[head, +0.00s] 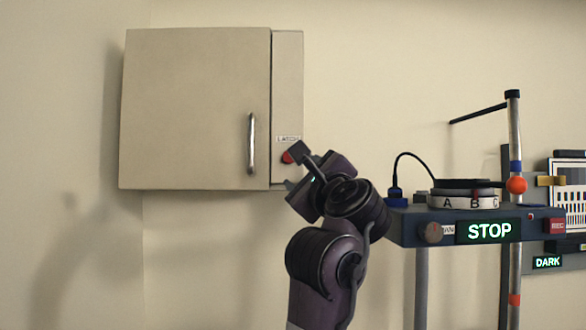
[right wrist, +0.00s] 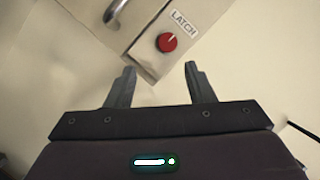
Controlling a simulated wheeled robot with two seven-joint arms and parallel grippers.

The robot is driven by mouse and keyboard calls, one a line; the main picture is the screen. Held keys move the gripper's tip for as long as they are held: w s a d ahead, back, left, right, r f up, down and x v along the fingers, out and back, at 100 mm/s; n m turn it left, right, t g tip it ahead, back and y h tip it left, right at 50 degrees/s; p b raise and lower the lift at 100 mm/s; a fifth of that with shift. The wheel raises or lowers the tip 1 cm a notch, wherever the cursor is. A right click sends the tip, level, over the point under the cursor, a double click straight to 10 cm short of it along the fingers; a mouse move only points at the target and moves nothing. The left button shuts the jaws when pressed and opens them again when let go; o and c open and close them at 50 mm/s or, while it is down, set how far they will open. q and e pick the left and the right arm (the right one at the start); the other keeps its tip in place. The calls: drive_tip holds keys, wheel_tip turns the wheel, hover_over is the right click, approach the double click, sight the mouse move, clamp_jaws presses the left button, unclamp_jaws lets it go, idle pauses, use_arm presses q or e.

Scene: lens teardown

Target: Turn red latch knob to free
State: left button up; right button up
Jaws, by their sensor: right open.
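The red latch knob (right wrist: 167,42) sits on the cabinet's narrow side panel, below a white LATCH label (right wrist: 184,23). It carries a white pointer line. In the head view the knob (head: 287,157) is partly hidden behind my right gripper (head: 293,168). In the right wrist view my right gripper (right wrist: 161,80) is open and empty, its two fingers apart. The knob appears beyond the fingertips and between their lines, and the fingers do not close around it. The grey cabinet (head: 190,100) hangs on the wall with its door shut. My left gripper is not in view.
A vertical metal handle (head: 251,144) is on the cabinet door, left of the knob. To the right stands a bench with a lit STOP sign (head: 489,230), an A B C dial (head: 463,202) and a pole (head: 515,130) with an orange ball. The wall below the cabinet is bare.

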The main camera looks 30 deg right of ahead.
sight(290, 158)
drive_tip(key=r+p+x, duration=0.1)
drive_tip(key=p+x, duration=0.3)
drive_tip(key=x, duration=0.3)
drive_tip(key=shift+w+d+r+m, duration=0.15)
drive_tip(key=shift+w+d+m, duration=0.05)
drive_tip(key=shift+d+m, duration=0.1)
drive_tip(key=shift+c, duration=0.4)
drive_tip(key=c, duration=0.9)
